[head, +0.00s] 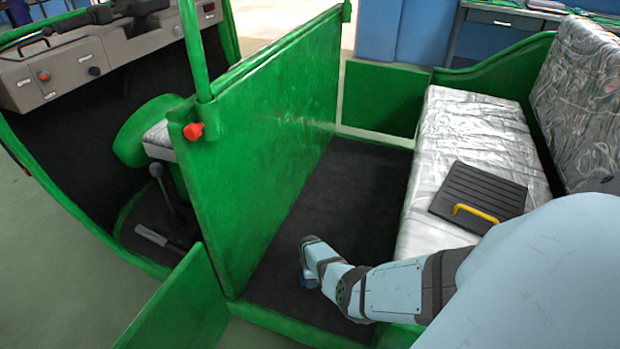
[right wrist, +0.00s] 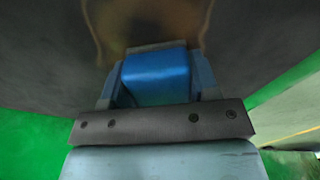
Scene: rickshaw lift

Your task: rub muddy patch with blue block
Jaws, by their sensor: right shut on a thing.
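My right arm reaches into the rear footwell of the green rickshaw. My right gripper (right wrist: 157,78) is shut on the blue block (right wrist: 155,76), with one finger on each side of it. In the head view, a small bit of blue (head: 308,281) shows at the end of the arm, low over the dark floor. A brownish muddy patch (right wrist: 187,20) shows on the dark floor just beyond the block in the right wrist view. Whether the block touches the floor is not clear. The patch cannot be made out in the head view. My left gripper is not in view.
A green partition (head: 265,140) stands left of the footwell. The silver bench seat (head: 470,130) is on the right, with a black ribbed board with a yellow handle (head: 480,200) on it. The dark footwell floor (head: 350,190) is clear farther back.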

